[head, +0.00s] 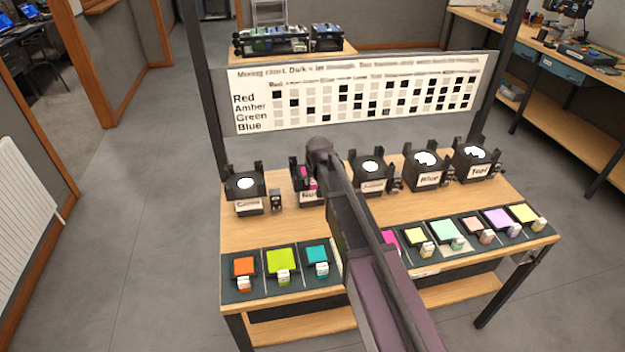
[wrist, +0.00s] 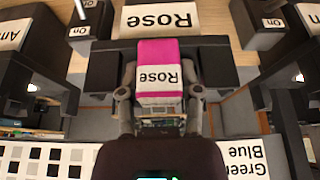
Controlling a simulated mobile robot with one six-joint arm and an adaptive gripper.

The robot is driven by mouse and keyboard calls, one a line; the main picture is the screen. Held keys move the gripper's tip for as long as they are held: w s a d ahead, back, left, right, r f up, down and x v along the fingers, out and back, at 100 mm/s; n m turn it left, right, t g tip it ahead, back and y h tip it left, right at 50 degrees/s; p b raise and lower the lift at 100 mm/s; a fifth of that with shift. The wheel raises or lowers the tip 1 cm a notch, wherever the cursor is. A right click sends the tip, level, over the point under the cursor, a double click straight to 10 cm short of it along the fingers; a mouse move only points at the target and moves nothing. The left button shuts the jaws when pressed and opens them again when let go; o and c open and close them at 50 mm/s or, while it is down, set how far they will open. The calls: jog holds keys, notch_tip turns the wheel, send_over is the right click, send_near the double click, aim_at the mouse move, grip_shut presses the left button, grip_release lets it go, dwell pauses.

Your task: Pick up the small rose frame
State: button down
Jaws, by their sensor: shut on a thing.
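The small rose frame is a magenta piece (wrist: 158,52) with a white tab reading "Rose" in the wrist view. My gripper (wrist: 160,88) is shut on it, one finger on each side of the tab. In the head view a sliver of magenta (head: 311,184) shows at the second lamp from the left, just below my wrist. The frame is at the black lamp whose larger white label (wrist: 160,18) reads "Rose". I cannot tell whether the frame is clear of the lamp's slot. My arm hides part of this lamp in the head view.
Black lamps, including the green one (head: 247,188) and blue one (head: 428,168), line the wooden table (head: 285,232). Coloured frames such as orange (head: 244,266) and teal (head: 317,254) lie along the front. A mixing chart (head: 360,92) stands behind.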

jog(key=shift+r+p, duration=4.65)
jog(key=shift+r, duration=0.15)
jog(key=shift+a, duration=0.1)
